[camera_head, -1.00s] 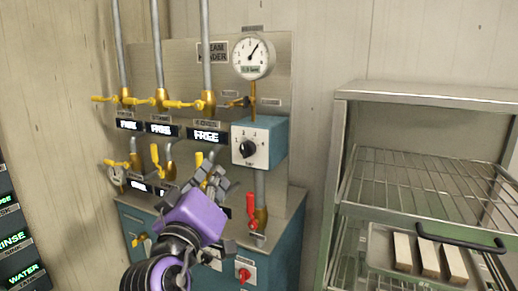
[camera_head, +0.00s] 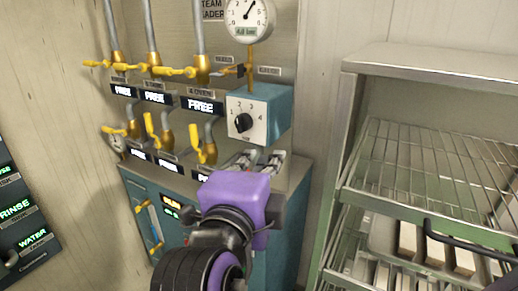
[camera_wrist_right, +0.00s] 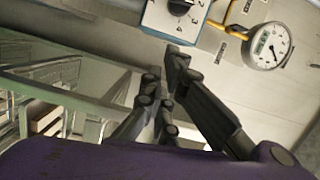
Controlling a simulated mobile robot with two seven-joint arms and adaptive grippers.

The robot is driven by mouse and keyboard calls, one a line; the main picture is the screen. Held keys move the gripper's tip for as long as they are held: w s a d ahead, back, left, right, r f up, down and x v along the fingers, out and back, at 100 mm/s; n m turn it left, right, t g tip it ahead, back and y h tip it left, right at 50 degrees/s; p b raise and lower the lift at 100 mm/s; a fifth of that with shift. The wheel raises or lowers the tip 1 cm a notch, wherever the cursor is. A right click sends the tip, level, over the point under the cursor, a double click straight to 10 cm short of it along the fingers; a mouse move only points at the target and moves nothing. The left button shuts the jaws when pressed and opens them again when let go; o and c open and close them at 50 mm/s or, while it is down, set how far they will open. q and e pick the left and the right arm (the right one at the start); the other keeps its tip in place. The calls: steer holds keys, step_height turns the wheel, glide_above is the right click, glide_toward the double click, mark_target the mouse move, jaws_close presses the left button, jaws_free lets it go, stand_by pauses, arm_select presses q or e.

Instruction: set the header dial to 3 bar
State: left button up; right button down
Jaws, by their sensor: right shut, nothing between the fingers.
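The header dial is a black knob (camera_head: 243,122) on a white plate with the numbers 1 to 4, on the front of a blue box (camera_head: 270,108). I cannot tell which number it points to. In the right wrist view the knob (camera_wrist_right: 180,6) is at the top edge, partly cut off. My right gripper (camera_head: 262,160) is shut and empty, just below the dial box and apart from the knob. Its fingers (camera_wrist_right: 161,65) also show in the right wrist view. My left gripper is not in view.
A round gauge (camera_head: 247,18) sits above the box, its needle pointing up and right. Yellow-handled valves (camera_head: 175,71) and pipes crowd the panel to the left. A metal rack (camera_head: 420,170) with several pale blocks stands at the right.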

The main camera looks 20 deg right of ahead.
mark_target(242, 124)
steer(key=w+d, duration=0.1)
steer(key=w, duration=0.2)
steer(key=w+d, duration=0.1)
steer(key=w, duration=0.3)
steer(key=w+d, duration=0.1)
steer(key=w, duration=0.2)
steer(key=shift+w+d+f+p, duration=0.25)
steer(key=shift+d+f+p, duration=0.1)
steer(key=shift+p, duration=0.05)
steer(key=shift+w+a, duration=0.1)
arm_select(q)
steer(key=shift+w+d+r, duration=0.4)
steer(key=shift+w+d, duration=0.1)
arm_select(e)
steer(key=shift+f, duration=0.1)
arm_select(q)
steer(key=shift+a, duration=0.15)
